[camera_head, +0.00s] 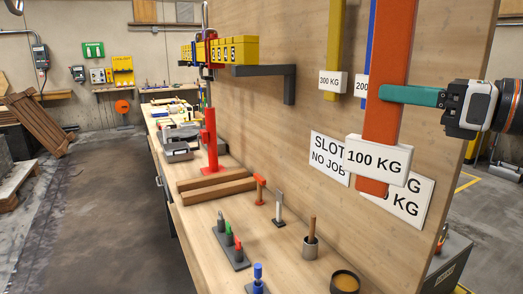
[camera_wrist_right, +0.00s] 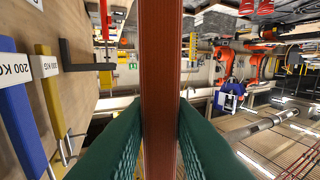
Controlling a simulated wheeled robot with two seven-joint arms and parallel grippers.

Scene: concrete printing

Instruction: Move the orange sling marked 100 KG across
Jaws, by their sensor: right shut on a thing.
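The orange sling (camera_head: 389,75) hangs upright as a flat strap, with a white 100 KG tag (camera_head: 378,158) near its lower end. My right gripper (camera_head: 391,94) comes in from the right with green fingers and is shut on the sling above the tag. In the right wrist view the sling (camera_wrist_right: 161,60) runs between the two green fingers. A yellow sling tagged 300 KG (camera_head: 333,81) and a blue sling tagged 200 (camera_head: 369,30) hang to its left, against the wooden panel. My left gripper is not in view.
Signs on the panel (camera_head: 270,110) include SLOT NO JOB (camera_head: 329,157) and one partly hidden behind the tag. A dark bracket (camera_head: 289,84) juts out at left. The workbench (camera_head: 200,222) below carries a red post (camera_head: 210,140), small tools and cups.

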